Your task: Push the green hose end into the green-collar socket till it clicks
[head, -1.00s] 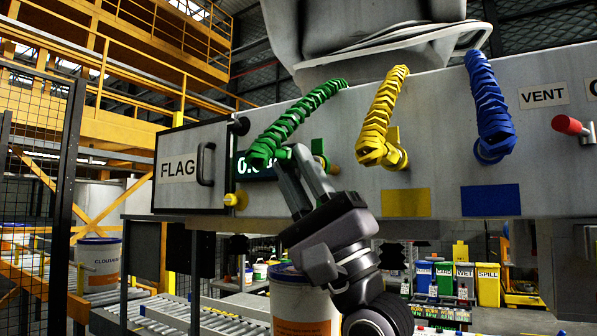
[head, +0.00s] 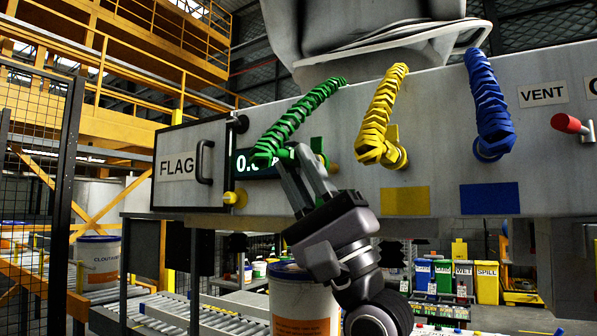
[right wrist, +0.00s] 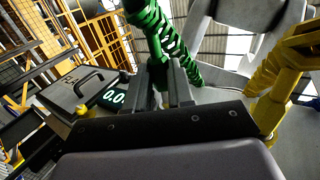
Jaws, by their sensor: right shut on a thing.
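The ribbed green hose (head: 300,118) hangs from the machine's top down to the left, its lower end at my right gripper (head: 287,156). In the right wrist view, my right gripper (right wrist: 162,82) is shut on the green hose end (right wrist: 157,65), and the ribbed hose (right wrist: 172,38) rises behind it. The green-collar socket on the grey panel is largely hidden behind the fingers. A green tab (head: 317,145) shows just right of the fingertips. I cannot tell whether the hose end touches the socket. My left gripper is not in view.
The yellow hose (head: 383,112) and blue hose (head: 488,105) are on their sockets to the right. A lit display (head: 250,163) and a FLAG door with a handle (head: 205,165) are to the left. A red-tipped handle (head: 567,123) sticks out at the far right. A pail (head: 303,300) stands below.

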